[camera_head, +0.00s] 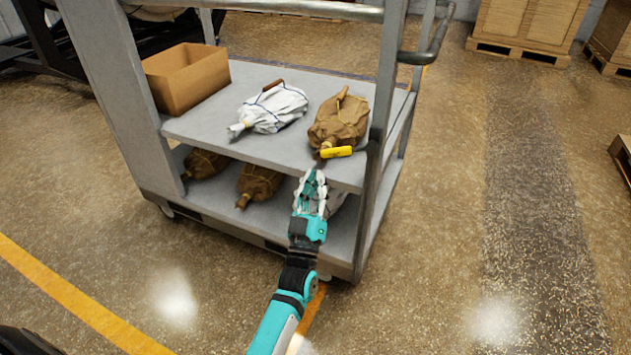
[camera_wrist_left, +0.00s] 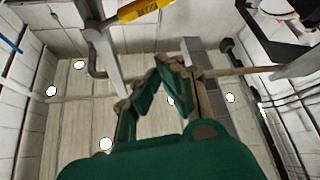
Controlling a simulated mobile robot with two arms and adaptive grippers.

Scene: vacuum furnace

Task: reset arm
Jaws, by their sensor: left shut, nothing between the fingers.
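My left gripper (camera_head: 313,178) is teal and grey and points up at the front edge of the cart's upper shelf. Its fingers are shut with nothing between them. In the left wrist view the gripper (camera_wrist_left: 158,66) shows its fingertips together, with no object there. Whether the fingers touch the shelf edge cannot be told. My right gripper is not in view.
A grey cart (camera_head: 235,135) holds an open cardboard box (camera_head: 187,78), a white bag (camera_head: 270,108) and a brown bag (camera_head: 338,122). More bags lie on its lower shelf (camera_head: 220,192). A cart post (camera_head: 382,95) stands right of my gripper.

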